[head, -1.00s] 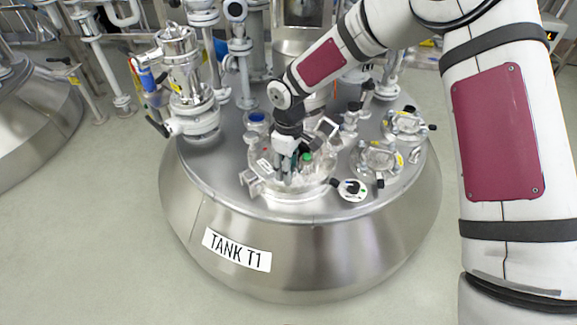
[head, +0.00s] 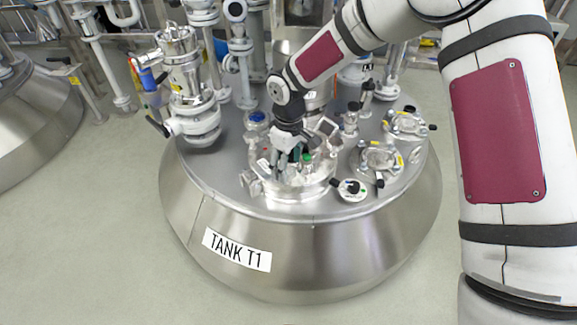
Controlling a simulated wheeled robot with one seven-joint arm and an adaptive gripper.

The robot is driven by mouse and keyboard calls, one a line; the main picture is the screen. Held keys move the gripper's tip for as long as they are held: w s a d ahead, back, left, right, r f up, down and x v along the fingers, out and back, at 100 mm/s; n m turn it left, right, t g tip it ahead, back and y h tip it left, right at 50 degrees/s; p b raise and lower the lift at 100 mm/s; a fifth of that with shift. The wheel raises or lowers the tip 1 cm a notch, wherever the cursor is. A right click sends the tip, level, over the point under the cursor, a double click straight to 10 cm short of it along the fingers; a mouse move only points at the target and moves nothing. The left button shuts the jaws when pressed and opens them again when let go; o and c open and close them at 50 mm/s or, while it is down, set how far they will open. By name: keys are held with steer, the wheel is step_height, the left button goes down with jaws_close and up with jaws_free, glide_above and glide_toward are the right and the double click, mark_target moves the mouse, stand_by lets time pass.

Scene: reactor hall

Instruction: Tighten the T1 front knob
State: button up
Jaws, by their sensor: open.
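The tank T1 (head: 330,258) stands in the middle of the head view, with a black-on-white label (head: 237,249) reading "TANK T1" on its front. On its top is a round raised manway lid (head: 310,190) with clamps around its rim. My gripper (head: 285,168) is open and points down over the lid's left half. The front knob cannot be told apart with certainty; the fingers and wrist cover part of the lid. A small green-topped fitting (head: 307,159) stands just right of the fingers. I cannot tell whether the fingers touch anything.
A metal valve assembly (head: 190,90) rises at the tank top's left. A blue-capped port (head: 257,117) is behind my gripper. Two clamped ports (head: 377,159) (head: 406,124) and a round white-and-black fitting (head: 352,189) lie to the right. The floor in front is clear.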

mark_target(289, 170)
step_height(289, 170, up, 11)
stand_by(0.3)
stand_by(0.4)
steer(key=s+d+r+m+h, duration=0.2)
steer(key=s+d+r+m, duration=0.4)
steer(key=s+d+r, duration=1)
steer(key=s+d+m+y, duration=0.1)
steer(key=s+d+m, duration=0.25)
steer(key=s, duration=0.75)
steer(key=s+d+m+y, duration=0.1)
steer(key=s+d+m, duration=0.25)
steer(key=s, duration=0.75)
step_height(289, 170, up, 29)
steer(key=d+t+p, duration=0.1)
steer(key=t+p, duration=0.3)
steer(key=p, duration=2.4)
steer(key=shift+d+n, duration=0.2)
steer(key=shift+n, duration=0.2)
